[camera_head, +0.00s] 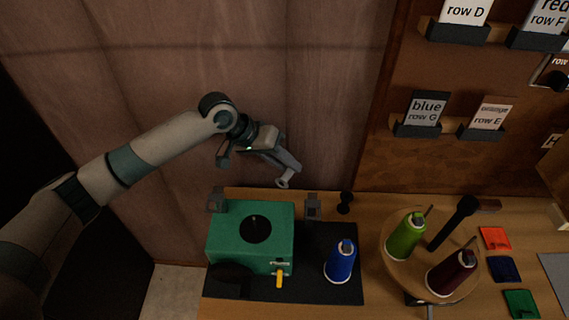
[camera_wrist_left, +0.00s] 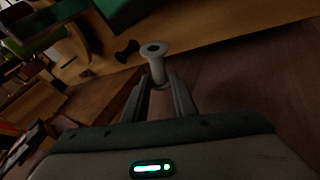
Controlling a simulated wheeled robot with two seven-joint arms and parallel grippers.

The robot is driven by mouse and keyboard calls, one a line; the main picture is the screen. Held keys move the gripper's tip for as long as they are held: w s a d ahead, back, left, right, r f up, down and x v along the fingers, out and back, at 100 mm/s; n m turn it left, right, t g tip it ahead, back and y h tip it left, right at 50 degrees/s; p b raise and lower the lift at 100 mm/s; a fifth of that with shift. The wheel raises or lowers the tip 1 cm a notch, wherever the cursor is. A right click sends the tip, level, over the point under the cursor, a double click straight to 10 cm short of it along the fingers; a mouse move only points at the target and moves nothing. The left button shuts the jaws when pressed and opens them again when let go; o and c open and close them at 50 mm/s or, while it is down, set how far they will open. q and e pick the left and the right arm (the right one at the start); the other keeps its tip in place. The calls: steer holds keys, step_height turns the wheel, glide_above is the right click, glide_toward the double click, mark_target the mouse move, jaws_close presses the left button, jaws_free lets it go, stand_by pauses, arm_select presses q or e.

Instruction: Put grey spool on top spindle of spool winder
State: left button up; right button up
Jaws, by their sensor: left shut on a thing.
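My left gripper (camera_head: 284,172) is shut on the grey spool (camera_head: 284,182), above and behind the table's back edge. In the left wrist view the pale spool (camera_wrist_left: 155,64) stands out between the fingertips (camera_wrist_left: 158,85), its flanged end with a dark hole facing away from the gripper. The spool winder (camera_head: 224,244) is a green box with a black disc on top and a short upright spindle (camera_head: 254,219) at the disc's middle. The spool is apart from the spindle, to its upper right in the head view. My right gripper is not in view.
A blue thread cone (camera_head: 341,261) stands on the dark mat (camera_head: 318,290) right of the winder. Grey brackets (camera_head: 313,207) and a black spool-shaped piece (camera_head: 344,203) stand near the back edge. A round stand (camera_head: 400,275) holds green and dark red cones.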

arm_select(q)
steer(key=shift+r, duration=0.1)
stand_by(0.3)
step_height(320, 180, up, 12)
steer(key=a+r+p, duration=0.1)
steer(key=p, duration=0.5)
steer(key=s+a+n+t+b, duration=0.1)
steer(key=s+a+b, duration=0.2)
steer(key=s+a, duration=0.2)
steer(key=s+a+n+b, duration=0.2)
steer(key=s+a, duration=0.4)
steer(key=a, duration=0.5)
steer(key=shift+s+a+t+y+b, duration=0.15)
steer(key=shift+a+t+y+b, duration=0.15)
steer(key=shift+t+b, duration=0.15)
steer(key=shift+s+a+r, duration=0.1)
steer(key=shift+a, duration=0.05)
